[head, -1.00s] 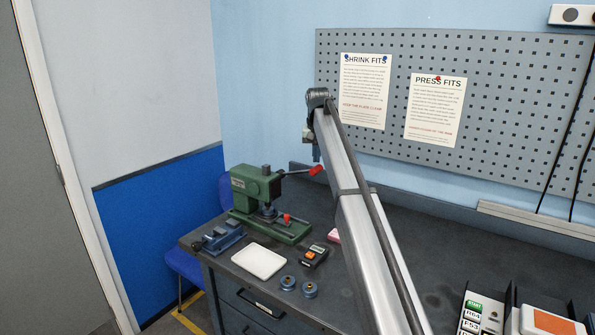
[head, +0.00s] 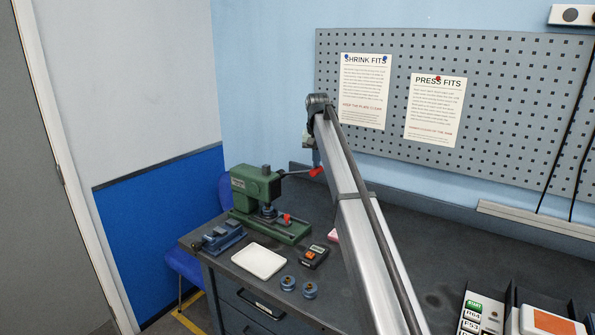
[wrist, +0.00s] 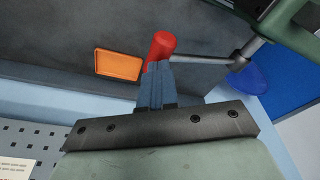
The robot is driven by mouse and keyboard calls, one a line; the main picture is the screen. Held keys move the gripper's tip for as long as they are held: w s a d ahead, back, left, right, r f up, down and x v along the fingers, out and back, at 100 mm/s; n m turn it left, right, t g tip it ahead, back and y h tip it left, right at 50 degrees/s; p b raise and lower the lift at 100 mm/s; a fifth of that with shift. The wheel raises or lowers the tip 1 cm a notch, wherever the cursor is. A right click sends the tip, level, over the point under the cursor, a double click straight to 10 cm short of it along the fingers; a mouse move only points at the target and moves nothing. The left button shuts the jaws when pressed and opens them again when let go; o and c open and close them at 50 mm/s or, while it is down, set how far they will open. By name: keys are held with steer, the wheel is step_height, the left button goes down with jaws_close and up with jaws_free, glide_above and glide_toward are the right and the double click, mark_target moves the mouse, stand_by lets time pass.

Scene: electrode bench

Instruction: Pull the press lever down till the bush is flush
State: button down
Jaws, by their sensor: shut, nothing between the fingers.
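The green press (head: 245,190) stands at the far left of the bench. Its lever (head: 296,172) sticks out to the right, close to level, and ends in a red knob (head: 316,172). In the wrist view the red knob (wrist: 161,44) lies right at my fingertips. My gripper (wrist: 155,70) is shut with nothing between its fingers. In the head view my gripper (head: 317,160) is just above the knob, partly behind my arm; I cannot tell whether it touches. A small part sits under the press ram (head: 268,211); the bush's seating is too small to make out.
In front of the press are a white tray (head: 258,262), a dark meter (head: 314,256), two blue ringed parts (head: 288,283) and a small blue vise (head: 219,237). An orange tray (wrist: 118,65) lies beside the knob in the wrist view. Pegboard (head: 500,110) stands behind.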

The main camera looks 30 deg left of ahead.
steer(key=shift+f, duration=0.2)
steer(key=shift+d+f+g+h, duration=0.2)
steer(key=shift+f+g, duration=0.15)
steer(key=shift+f, duration=0.3)
steer(key=shift+d+f+g+h, duration=0.15)
steer(key=shift+f+g, duration=0.2)
steer(key=shift+f, duration=0.6)
steer(key=shift+d+f+g, duration=0.1)
steer(key=shift+f+g, duration=0.2)
steer(key=shift+f, duration=0.95)
